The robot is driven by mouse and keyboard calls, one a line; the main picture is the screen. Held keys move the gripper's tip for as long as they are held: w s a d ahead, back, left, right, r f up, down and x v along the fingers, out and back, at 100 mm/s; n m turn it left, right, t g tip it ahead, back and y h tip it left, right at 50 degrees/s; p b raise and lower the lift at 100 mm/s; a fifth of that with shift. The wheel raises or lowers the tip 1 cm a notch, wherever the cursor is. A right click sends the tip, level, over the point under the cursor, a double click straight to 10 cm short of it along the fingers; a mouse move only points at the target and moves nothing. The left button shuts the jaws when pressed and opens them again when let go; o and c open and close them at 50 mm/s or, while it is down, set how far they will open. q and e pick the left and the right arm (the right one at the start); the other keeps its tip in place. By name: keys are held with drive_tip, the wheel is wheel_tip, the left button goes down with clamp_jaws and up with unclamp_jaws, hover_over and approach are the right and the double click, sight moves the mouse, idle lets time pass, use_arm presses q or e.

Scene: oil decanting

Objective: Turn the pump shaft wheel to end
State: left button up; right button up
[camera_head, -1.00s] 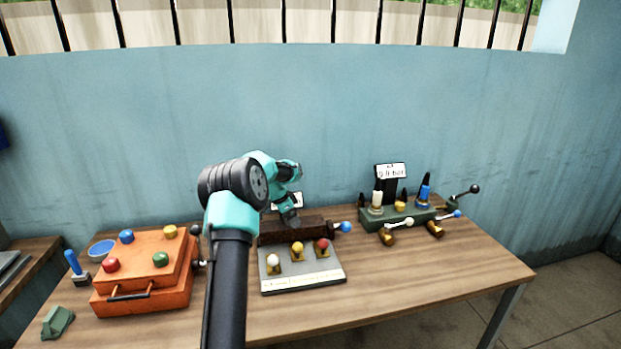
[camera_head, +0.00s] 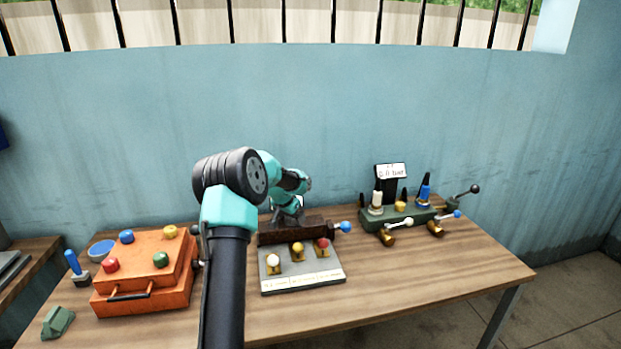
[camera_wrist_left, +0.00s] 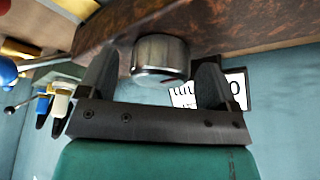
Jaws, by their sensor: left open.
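The brown rusty pump block (camera_head: 300,230) stands mid-table behind a grey panel. In the left wrist view the block (camera_wrist_left: 120,22) fills the top, with a round metal knob (camera_wrist_left: 160,58) projecting from it, which looks like the shaft wheel. My left gripper (camera_head: 287,217) is at the back of the block and partly hidden by my own arm. In the wrist view its two fingers (camera_wrist_left: 157,85) are open, one on each side of the knob, with a gap showing on both sides. The knob cannot be made out in the head view.
The grey panel (camera_head: 303,281) carries white, yellow and red knobs. A blue-tipped lever (camera_head: 344,228) sticks out right of the block. An orange case (camera_head: 145,275) stands at left, and a green valve stand (camera_head: 400,214) at right. Bare tabletop (camera_head: 440,265) lies at front right.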

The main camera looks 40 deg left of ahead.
use_arm(q)
drive_tip(key=shift+d+n+g+y, duration=0.15)
drive_tip(key=shift+n+y, duration=0.25)
drive_tip(key=shift+n, duration=0.8)
drive_tip(key=shift+n+g+y, duration=0.25)
drive_tip(key=shift+n+y, duration=0.15)
drive_tip(key=shift+n, duration=0.8)
drive_tip(key=shift+w+n+g+y, duration=0.1)
drive_tip(key=shift+n+g+y, duration=0.25)
drive_tip(key=shift+n, duration=0.9)
drive_tip(key=shift+n+g+y, duration=0.25)
drive_tip(key=shift+n+g, duration=0.1)
drive_tip(key=shift+n, duration=0.9)
drive_tip(key=n+g, duration=0.1)
drive_tip(key=n, duration=0.1)
drive_tip(key=n+g, duration=0.1)
drive_tip(key=n, duration=0.2)
drive_tip(key=shift+w+y, duration=0.15)
drive_tip(key=shift+y, duration=0.25)
drive_tip(key=n+g, duration=0.2)
drive_tip(key=n, duration=0.3)
drive_tip(key=v, duration=1.8)
drive_tip(key=shift+a+r+t, duration=0.3)
drive_tip(key=shift+w+m+h, duration=0.1)
drive_tip(key=shift+m+h, duration=0.2)
